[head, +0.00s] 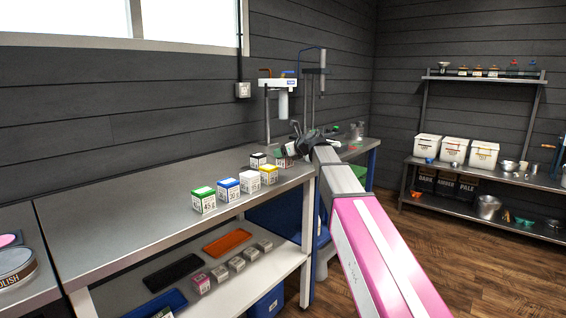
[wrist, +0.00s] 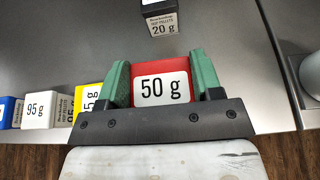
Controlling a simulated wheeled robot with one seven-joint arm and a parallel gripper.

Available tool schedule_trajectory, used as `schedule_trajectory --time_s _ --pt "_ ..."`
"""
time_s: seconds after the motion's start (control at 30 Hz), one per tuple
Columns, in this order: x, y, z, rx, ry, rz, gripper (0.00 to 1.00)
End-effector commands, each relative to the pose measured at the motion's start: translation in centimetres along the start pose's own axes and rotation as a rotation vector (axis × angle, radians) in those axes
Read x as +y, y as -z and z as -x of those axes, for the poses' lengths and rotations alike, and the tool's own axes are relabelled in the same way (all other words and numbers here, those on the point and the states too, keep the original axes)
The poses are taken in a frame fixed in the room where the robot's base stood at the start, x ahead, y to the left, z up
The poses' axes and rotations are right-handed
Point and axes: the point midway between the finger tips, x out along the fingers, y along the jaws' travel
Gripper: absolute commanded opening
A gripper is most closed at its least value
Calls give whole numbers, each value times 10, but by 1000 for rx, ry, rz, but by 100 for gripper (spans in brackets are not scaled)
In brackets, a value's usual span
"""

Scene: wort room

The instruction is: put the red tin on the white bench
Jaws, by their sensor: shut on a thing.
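The red tin (wrist: 160,70) has a white "50 g" label and sits between the two green fingers of my gripper (wrist: 161,88) in the wrist view. My gripper is shut on it. In the head view the red tin (head: 283,162) shows small beside my gripper (head: 297,148), partly hidden by it, at the right end of the steel bench top. I cannot tell if it touches the bench top. A low white surface (head: 272,284), perhaps the white bench, lies below the steel top.
A black-topped 20 g tin (wrist: 160,18) stands just beyond my gripper. Yellow (head: 269,174), white (head: 250,181), blue (head: 228,189) and green (head: 203,200) tins stand in a row to the left. The low white surface holds trays and several small tins. Steel bench (head: 120,215) is clear at left.

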Motion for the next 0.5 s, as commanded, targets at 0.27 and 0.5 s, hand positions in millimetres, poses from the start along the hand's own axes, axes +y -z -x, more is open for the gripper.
schedule_trajectory --time_s 0.27,0.5 --pt "1 31 -12 0 0 -2 33" --pt "0 36 -15 0 0 0 33"
